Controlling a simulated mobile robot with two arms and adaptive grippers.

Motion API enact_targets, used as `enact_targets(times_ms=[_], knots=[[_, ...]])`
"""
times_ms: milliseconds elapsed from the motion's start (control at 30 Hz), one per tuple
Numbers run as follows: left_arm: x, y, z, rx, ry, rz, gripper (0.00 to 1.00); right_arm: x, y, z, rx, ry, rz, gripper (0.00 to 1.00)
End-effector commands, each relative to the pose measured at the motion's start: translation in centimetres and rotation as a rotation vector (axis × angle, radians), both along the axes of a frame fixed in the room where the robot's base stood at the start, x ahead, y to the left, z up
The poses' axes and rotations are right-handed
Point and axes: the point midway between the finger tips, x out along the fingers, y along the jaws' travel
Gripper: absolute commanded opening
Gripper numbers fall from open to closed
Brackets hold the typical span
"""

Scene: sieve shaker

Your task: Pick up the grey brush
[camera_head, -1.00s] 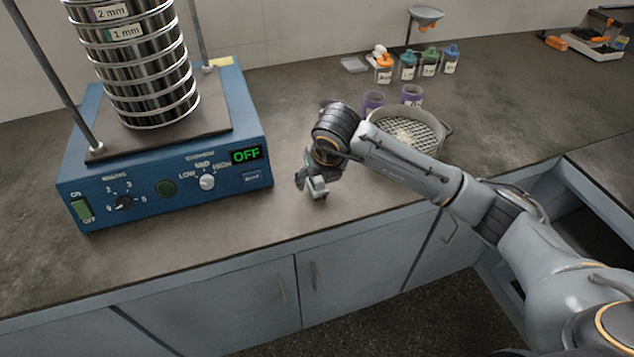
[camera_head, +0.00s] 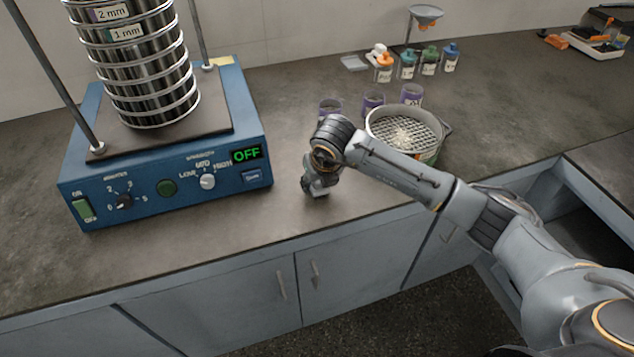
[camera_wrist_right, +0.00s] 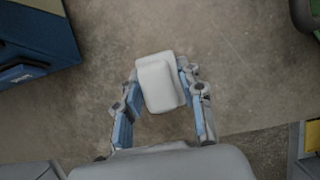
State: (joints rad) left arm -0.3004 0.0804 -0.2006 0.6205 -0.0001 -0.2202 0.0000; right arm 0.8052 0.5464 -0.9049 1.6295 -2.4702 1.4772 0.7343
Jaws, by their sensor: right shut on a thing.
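The grey brush (camera_wrist_right: 160,84) shows in the right wrist view as a pale, block-shaped thing between the two fingers of my right gripper (camera_wrist_right: 160,90). The gripper is shut on it, with one finger against each side. In the head view my right gripper (camera_head: 317,189) is low over the worktop, just right of the blue shaker's front corner. There the brush is hidden by the gripper and wrist. I cannot tell whether the brush still touches the worktop. My left gripper is not in view.
The blue sieve shaker (camera_head: 230,125) with its sieve stack (camera_head: 145,75) stands left of my gripper. A round sieve (camera_head: 425,152), purple-topped jars (camera_head: 373,101) and several capped bottles (camera_head: 407,68) stand behind and to the right. The counter's front edge is close.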

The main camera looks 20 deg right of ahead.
Motion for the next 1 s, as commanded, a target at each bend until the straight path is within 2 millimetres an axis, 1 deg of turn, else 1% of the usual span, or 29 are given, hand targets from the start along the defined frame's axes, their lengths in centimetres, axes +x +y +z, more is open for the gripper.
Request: enact_targets(times_ms=[167, 267, 367, 467, 633, 700, 800, 900, 1000], knots=[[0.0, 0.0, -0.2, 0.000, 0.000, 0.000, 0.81, 0.1, 0.0, 0.6, 0.000, -0.002, 0.000, 0.06], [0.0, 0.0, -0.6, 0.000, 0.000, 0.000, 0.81, 0.1, 0.0, 1.5, 0.000, -0.005, 0.001, 0.06], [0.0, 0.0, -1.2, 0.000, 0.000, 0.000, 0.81, 0.2, -0.1, 3.0, -0.001, -0.007, 0.000, 0.06], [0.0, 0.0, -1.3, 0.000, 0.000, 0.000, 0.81, -1.5, -0.1, 5.0, 0.000, -0.007, 0.003, 0.06], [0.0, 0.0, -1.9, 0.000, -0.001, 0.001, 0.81, -5.0, -0.2, 9.1, -0.001, -0.009, 0.003, 0.06], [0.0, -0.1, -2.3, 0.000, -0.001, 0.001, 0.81, -6.9, -0.3, 9.7, -0.002, -0.005, 0.005, 0.06], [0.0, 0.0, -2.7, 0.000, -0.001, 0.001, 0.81, -9.3, -0.3, 10.8, -0.001, -0.005, 0.003, 0.06], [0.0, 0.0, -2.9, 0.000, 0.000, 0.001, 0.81, -11.2, -0.4, 11.7, -0.001, -0.004, 0.004, 0.06], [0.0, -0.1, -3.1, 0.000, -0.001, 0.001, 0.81, -12.6, -0.4, 12.4, -0.001, -0.003, 0.002, 0.06]])
